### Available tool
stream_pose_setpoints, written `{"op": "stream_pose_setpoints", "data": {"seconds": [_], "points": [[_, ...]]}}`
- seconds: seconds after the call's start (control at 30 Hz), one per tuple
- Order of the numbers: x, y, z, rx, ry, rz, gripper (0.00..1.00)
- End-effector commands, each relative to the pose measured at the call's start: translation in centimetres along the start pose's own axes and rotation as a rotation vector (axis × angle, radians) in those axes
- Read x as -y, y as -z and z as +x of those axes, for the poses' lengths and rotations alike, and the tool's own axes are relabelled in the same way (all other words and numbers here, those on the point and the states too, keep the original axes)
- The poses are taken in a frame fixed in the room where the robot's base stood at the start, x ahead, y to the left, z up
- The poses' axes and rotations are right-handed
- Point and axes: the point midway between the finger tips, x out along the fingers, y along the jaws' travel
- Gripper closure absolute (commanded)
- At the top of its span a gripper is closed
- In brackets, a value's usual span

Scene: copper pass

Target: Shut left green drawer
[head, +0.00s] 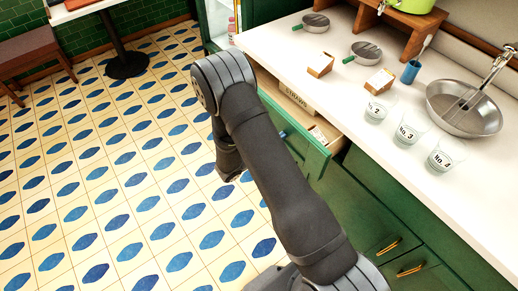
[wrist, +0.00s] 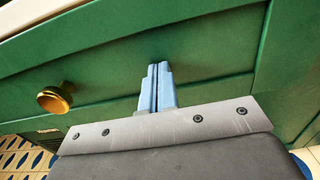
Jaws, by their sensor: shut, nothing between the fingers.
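The left green drawer (head: 314,153) stands pulled out below the white counter in the head view, with a labelled box and a pale card-like item inside. My arm hides part of its front. In the wrist view the green drawer front (wrist: 215,65) fills the middle, with a round brass knob (wrist: 56,97) at left. My gripper (wrist: 158,68) has its blue fingers together and empty, pointing at the front to the right of the knob. The tips are at or very near the panel; contact is unclear. My arm mostly hides the gripper in the head view.
The white counter (head: 345,100) holds several labelled glasses (head: 409,130), small pans (head: 366,53), a blue cup (head: 410,71) and a large metal bowl (head: 463,110). Closed green drawers with brass handles (head: 411,270) are at lower right.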

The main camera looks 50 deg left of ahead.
Motion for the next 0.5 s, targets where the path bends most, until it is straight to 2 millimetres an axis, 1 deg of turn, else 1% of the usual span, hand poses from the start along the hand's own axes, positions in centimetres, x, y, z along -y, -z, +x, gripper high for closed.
{"op": "stream_pose_setpoints", "data": {"seconds": [0.03, 0.2, 0.3, 0.5], "points": [[0.1, 0.0, 1.6, 0.0, 0.007, 0.001, 1.0], [0.1, 0.0, 5.7, 0.0, 0.005, 0.001, 1.0], [0.1, 0.0, 7.7, 0.0, 0.004, 0.002, 1.0], [0.0, 0.0, 10.5, 0.0, 0.002, 0.0, 1.0]]}}
